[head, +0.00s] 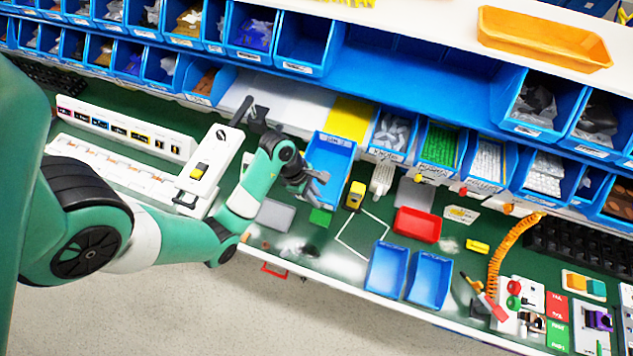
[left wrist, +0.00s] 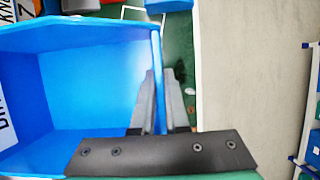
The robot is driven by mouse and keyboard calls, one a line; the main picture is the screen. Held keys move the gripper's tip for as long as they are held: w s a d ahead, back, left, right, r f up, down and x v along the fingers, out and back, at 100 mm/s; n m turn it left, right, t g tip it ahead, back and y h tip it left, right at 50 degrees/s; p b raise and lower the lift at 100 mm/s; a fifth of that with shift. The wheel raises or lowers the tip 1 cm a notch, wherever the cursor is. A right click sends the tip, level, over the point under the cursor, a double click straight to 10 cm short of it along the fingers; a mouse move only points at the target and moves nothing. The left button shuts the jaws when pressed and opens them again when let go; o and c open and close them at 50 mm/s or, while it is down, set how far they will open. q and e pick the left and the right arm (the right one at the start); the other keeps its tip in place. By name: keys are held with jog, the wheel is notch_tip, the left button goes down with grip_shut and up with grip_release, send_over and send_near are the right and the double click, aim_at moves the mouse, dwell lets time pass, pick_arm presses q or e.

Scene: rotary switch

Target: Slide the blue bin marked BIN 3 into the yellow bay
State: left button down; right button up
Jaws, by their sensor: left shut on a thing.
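The blue bin (head: 336,157) sits at the bench's back, its far end right against the front of the yellow bay (head: 349,119); I cannot tell whether its far edge is inside. My left gripper (head: 318,184) is at the bin's near end. In the left wrist view the empty blue bin (left wrist: 95,80) fills the left side, with part of a white label reading "BIN" at the edge. There my left gripper (left wrist: 163,110) has one finger on each side of a bin wall and is shut on it. The number is not readable. My right gripper is not in view.
Filled blue bins (head: 393,133) stand to the right of the bay. Two empty blue bins (head: 387,268) and a red tray (head: 417,225) lie on the green bench. A yellow block (head: 355,195) stands close right of the held bin. A white panel (head: 208,165) is to the left.

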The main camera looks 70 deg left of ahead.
aim_at(337, 155)
pick_arm(q)
jog(key=w+a, duration=0.3)
jog(key=a, duration=0.1)
jog(key=w+a, duration=0.3)
jog(key=a, duration=0.1)
jog(key=w+a+f, duration=0.1)
jog(key=w+a, duration=0.2)
jog(key=a, duration=0.1)
jog(key=shift+f, duration=0.1)
jog(key=w+a+b, duration=0.2)
jog(key=b, duration=0.1)
jog(key=shift+a+f, duration=0.25)
jog(key=shift+f, duration=0.15)
jog(key=w+a+b, duration=0.4)
jog(key=a+b, duration=0.1)
jog(key=b, duration=0.8)
jog(key=shift+f, duration=0.2)
jog(key=c, duration=0.8)
grip_release()
jog(key=shift+c, duration=0.2)
